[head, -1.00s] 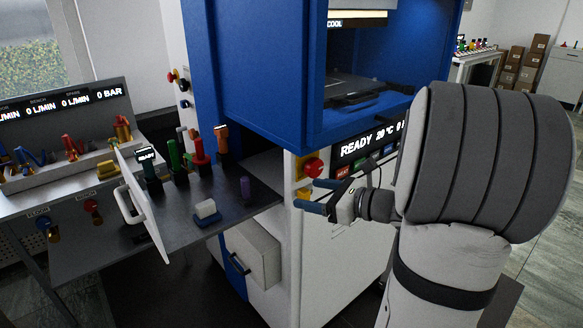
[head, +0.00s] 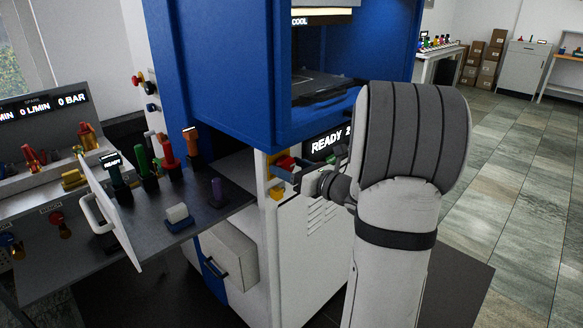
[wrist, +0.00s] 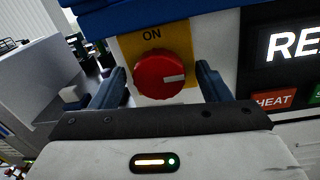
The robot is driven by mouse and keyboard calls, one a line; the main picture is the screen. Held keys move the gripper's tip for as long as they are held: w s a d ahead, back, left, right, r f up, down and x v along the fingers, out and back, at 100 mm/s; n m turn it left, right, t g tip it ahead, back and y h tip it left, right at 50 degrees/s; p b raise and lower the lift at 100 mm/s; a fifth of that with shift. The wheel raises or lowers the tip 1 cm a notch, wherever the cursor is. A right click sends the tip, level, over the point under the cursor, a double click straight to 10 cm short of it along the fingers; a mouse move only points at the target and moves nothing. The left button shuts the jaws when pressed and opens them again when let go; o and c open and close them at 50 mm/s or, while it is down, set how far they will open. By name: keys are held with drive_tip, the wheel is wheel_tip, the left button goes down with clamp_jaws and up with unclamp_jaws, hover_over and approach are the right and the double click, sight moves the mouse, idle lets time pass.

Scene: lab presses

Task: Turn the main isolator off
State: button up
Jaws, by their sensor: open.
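The main isolator is a red rotary knob (wrist: 155,70) on a yellow plate (wrist: 128,45) marked ON at the top. A pale mark on the knob points right, roughly level. My gripper (wrist: 160,68) is open, with one blue-grey finger to the left of the knob and one to the right. The knob shows between the fingers, and I cannot tell whether they touch it. In the head view the red knob (head: 286,161) is partly hidden by my gripper's fingers, at the corner of the blue and white press.
The lit READY panel (wrist: 292,42) and a red HEAT button (wrist: 273,101) are close right of the knob. The blue press housing (head: 225,80) overhangs above. A grey shelf with upright coloured handles (head: 166,150) stands left. Open floor (head: 520,170) lies right.

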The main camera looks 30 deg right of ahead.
drive_tip(key=shift+d, duration=0.1)
drive_tip(key=c, duration=1)
drive_tip(key=shift+o, duration=0.2)
drive_tip(key=shift+f+b, duration=0.1)
drive_tip(key=shift+b, duration=0.3)
drive_tip(key=n+b, duration=0.1)
drive_tip(key=b, duration=0.1)
drive_tip(key=n+b, duration=0.2)
drive_tip(key=b, duration=0.1)
drive_tip(key=shift+f+n, duration=0.2)
drive_tip(key=shift+n, duration=0.1)
drive_tip(key=n+b, duration=0.4)
drive_tip(key=b, duration=0.2)
drive_tip(key=shift+n+h+b, duration=0.3)
drive_tip(key=shift+b, duration=0.05)
drive_tip(key=n+b, duration=0.3)
drive_tip(key=b, duration=0.1)
drive_tip(key=n+b, duration=0.2)
drive_tip(key=b, duration=0.3)
drive_tip(key=shift+s+a+n+h, duration=0.1)
drive_tip(key=shift+a+n+h, duration=0.1)
drive_tip(key=shift+n+h, duration=0.15)
drive_tip(key=n+b, duration=0.1)
drive_tip(key=b, duration=0.1)
drive_tip(key=n+b, duration=0.2)
drive_tip(key=b, duration=0.1)
drive_tip(key=shift+r, duration=0.25)
drive_tip(key=shift+r+n, duration=0.1)
drive_tip(key=shift+n, duration=0.15)
